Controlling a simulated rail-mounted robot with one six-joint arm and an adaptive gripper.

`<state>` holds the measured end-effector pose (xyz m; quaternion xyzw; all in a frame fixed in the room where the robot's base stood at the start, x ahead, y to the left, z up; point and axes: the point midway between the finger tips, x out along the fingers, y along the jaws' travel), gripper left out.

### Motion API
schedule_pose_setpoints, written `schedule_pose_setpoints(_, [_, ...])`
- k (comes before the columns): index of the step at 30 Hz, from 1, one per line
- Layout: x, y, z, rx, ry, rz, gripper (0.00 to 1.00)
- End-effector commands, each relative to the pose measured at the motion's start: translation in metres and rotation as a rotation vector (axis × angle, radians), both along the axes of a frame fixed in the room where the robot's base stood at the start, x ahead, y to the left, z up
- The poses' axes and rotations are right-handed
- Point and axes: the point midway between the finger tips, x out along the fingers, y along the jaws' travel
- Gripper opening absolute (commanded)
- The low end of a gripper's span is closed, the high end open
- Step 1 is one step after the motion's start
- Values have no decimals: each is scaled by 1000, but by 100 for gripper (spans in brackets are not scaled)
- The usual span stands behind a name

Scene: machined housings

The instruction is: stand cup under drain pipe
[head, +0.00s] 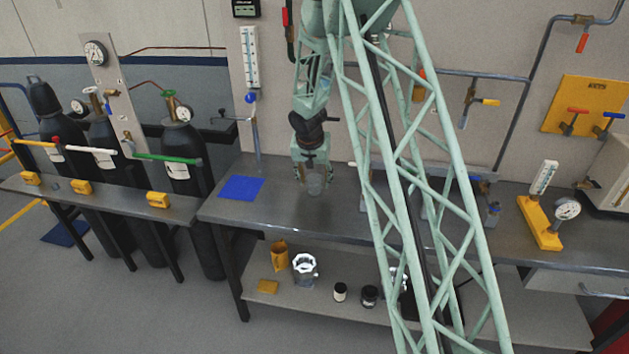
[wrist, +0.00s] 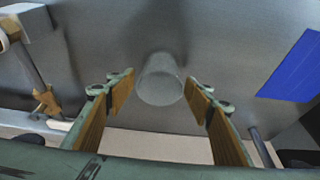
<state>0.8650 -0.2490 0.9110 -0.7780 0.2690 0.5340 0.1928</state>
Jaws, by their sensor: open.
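A grey translucent cup (head: 315,186) stands on the workbench, right of the blue mat. My gripper (head: 315,177) points down over it from above. In the wrist view my open gripper (wrist: 160,84) has its wood-coloured finger pads on either side of the cup (wrist: 160,80), with a visible gap on each side. Whether the fingertips reach below the cup's rim is hard to tell. The mat (wrist: 296,65) is bare.
The dark grey workbench (head: 275,215) is clear between cup and mat. A yellow gauge stand (head: 541,222) is farther right. Gas cylinders (head: 180,150) stand left behind a low rail bench. The lower shelf (head: 330,312) holds several small containers. The wall stands close behind.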

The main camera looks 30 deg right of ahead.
Motion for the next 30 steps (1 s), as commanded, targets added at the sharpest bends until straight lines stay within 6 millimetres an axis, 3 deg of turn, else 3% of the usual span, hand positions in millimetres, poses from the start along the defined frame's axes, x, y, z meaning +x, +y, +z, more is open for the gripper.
schedule_pose_setpoints(14, [0, 0, 4, 0, 0, 1, 48])
schedule_pose_setpoints(30, [-16, 12, 57, -1, -1, 0, 48])
